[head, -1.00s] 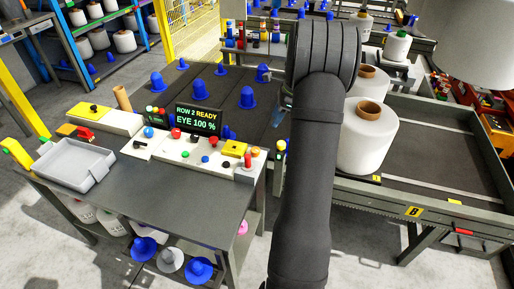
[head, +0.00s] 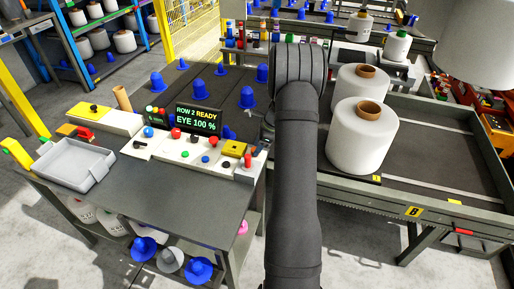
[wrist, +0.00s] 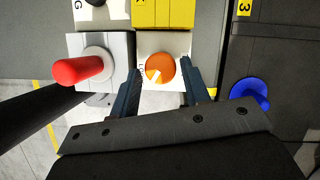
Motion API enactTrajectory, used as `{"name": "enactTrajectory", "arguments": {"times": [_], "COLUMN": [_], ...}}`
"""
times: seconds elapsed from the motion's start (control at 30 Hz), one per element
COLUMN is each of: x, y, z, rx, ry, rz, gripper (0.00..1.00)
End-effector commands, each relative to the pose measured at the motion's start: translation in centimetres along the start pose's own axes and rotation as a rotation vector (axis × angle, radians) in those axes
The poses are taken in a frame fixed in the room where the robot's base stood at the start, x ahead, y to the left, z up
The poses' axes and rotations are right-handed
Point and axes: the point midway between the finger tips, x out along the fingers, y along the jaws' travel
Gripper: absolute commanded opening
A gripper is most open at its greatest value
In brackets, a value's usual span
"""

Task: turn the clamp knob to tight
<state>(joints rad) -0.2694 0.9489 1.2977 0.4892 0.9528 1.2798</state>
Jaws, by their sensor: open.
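In the wrist view the orange clamp knob (wrist: 160,69) sits on a white plate, with a pale pointer mark on its lower left side. A partly hidden printed label is beside it. My gripper (wrist: 161,75) is open, with one dark finger on each side of the knob. I see gaps between the fingers and the knob, and cannot tell how high the tips are above the plate. In the head view my arm hides the gripper, and I cannot make out the knob there.
A red-handled lever (wrist: 78,70) on a grey block stands close left of the knob. A yellow block (wrist: 165,12) lies beyond it and a blue cone (wrist: 249,93) to the right. In the head view, the grey bench (head: 165,190) has a clear top and a grey tray (head: 72,165).

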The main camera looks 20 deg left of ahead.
Motion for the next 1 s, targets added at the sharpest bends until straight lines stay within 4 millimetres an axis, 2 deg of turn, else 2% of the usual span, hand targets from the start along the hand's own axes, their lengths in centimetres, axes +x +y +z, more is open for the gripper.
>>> {"name": "enactTrajectory", "arguments": {"times": [0.13,0.4,0.43,0.6,1.0], "x": [0.93,1.09,1.08,1.07,1.10], "y": [-0.02,-0.02,-0.02,-0.02,-0.08], "z": [-0.02,-0.02,-0.02,-0.02,-0.02], "rx": [0.000,0.000,0.000,0.000,-0.071], "ry": [0.001,0.001,0.001,0.001,0.000], "rz": [-0.001,-0.001,-0.001,-0.001,0.029], "gripper": [0.43,0.43,0.41,0.11,0.11]}}
